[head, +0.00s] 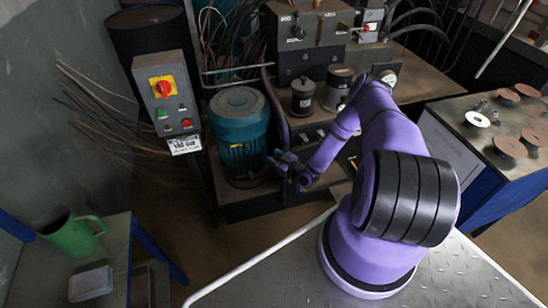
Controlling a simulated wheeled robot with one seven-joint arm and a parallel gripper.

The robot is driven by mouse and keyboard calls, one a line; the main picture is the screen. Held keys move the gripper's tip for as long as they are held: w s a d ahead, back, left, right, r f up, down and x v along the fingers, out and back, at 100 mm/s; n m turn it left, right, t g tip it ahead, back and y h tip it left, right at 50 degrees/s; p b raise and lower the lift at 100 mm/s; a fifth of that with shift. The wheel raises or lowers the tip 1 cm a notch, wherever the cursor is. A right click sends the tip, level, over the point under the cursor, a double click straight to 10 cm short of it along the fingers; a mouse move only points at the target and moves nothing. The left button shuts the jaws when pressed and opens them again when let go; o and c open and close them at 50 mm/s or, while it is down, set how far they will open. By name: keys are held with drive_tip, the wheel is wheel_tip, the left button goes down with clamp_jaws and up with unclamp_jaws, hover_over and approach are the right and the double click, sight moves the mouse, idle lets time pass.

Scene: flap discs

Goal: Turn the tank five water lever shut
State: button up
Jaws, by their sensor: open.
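My gripper (279,161) is small and dark at the end of my purple arm, which reaches left from the middle of the head view. Its jaws are open, and I see nothing held between them. It is in front of the right side of a teal cylindrical motor (243,140); I cannot tell whether it touches the motor. I cannot make out a lever marked as the tank five water lever. Part of the machine behind my arm is hidden by it.
A control box (176,112) with a red knob (164,88) on yellow stands left of the motor. The machine (313,65) behind carries canisters and hoses. A green jug (72,236) and small box (91,283) sit lower left. Several discs (509,146) lie on the right table.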

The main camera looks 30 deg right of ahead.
drive_tip(key=shift+w, duration=0.2)
clamp_jaws()
